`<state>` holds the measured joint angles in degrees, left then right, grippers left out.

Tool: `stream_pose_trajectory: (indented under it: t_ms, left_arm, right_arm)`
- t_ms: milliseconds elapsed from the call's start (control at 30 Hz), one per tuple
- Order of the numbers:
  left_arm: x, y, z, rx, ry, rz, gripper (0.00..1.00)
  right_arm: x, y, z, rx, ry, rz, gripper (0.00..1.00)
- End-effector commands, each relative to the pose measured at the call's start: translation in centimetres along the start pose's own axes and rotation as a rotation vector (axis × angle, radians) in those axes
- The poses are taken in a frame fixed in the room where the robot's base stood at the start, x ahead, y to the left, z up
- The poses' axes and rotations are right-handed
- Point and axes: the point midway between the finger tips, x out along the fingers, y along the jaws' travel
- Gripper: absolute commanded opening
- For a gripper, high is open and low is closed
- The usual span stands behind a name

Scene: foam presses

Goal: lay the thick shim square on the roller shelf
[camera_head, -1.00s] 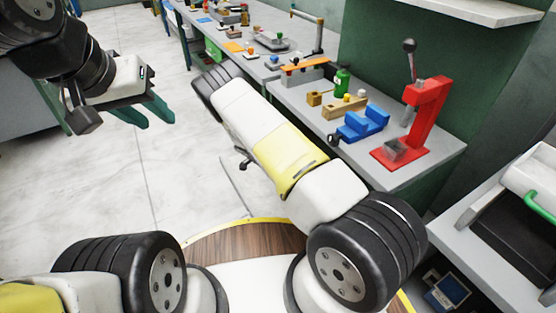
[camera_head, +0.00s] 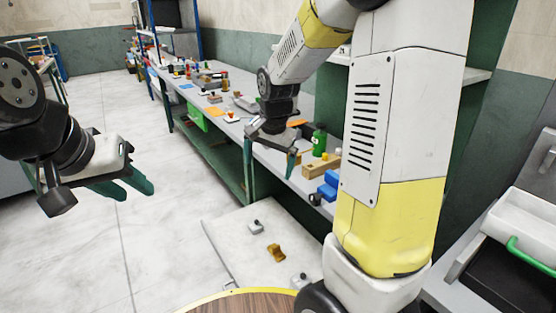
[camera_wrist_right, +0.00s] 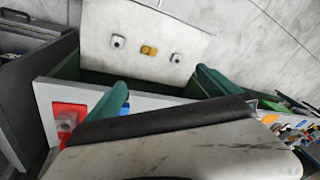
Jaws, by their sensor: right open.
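I cannot identify the thick shim or the roller shelf for sure in either view. My left gripper (camera_head: 136,194) hangs over the floor at the left with its teal fingers apart and nothing between them. My right gripper (camera_wrist_right: 161,80) shows its two teal fingers wide apart in the right wrist view, with nothing held. In the head view the right gripper (camera_head: 271,152) is in front of the bench, left of the green bottle (camera_head: 319,139). A wooden block (camera_head: 322,165) and a blue fixture (camera_head: 328,188) are on the bench, partly hidden by my right arm.
A low pale panel (camera_head: 230,240) carries two grey pieces and a yellow-brown piece (camera_head: 277,252). The long bench holds several small items farther back. A red fixture (camera_wrist_right: 66,120) shows in the wrist view. A white unit with a green handle (camera_head: 530,255) stands right. Floor at left is clear.

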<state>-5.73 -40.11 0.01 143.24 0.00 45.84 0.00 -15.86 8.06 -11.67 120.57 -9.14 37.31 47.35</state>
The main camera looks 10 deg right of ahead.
Motion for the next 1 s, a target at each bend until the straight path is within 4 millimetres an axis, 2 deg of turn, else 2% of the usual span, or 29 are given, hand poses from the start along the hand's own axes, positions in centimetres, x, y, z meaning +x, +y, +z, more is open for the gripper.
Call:
stream_pose_trajectory:
  t_ms: [33, 200, 300, 400, 500, 633, 1000]
  left_arm:
    - [0.0, 0.0, 0.0, 0.0, 0.0, 0.0, 0.36]
    - [0.0, 0.0, 0.0, 0.0, 0.0, 0.0, 0.36]
    - [0.0, 0.0, 0.0, 0.0, 0.0, 0.0, 0.36]
    - [0.0, 0.0, 0.0, 0.0, 0.0, 0.0, 0.36]
    - [0.0, 0.0, 0.0, 0.0, 0.0, 0.0, 0.36]
    - [0.0, 0.0, 0.0, 0.0, 0.0, 0.0, 0.36]
    - [0.0, 0.0, 0.0, 0.0, 0.0, 0.0, 0.36]
  right_arm:
    - [-2.6, 0.8, 0.8, -0.048, 0.01, -0.04, 1.0]
    - [-9.2, 3.7, 4.6, -0.258, 0.055, -0.139, 1.0]
    - [-12.2, 5.6, 7.2, -0.386, 0.099, -0.183, 1.0]
    - [-14.2, 7.3, 9.6, -0.502, 0.147, -0.21, 1.0]
    - [-15.3, 8.5, 11.6, -0.595, 0.189, -0.222, 1.0]
    - [-15.9, 9.5, 13.0, -0.669, 0.221, -0.226, 1.0]
    - [-16.1, 9.7, 13.4, -0.693, 0.23, -0.226, 1.0]
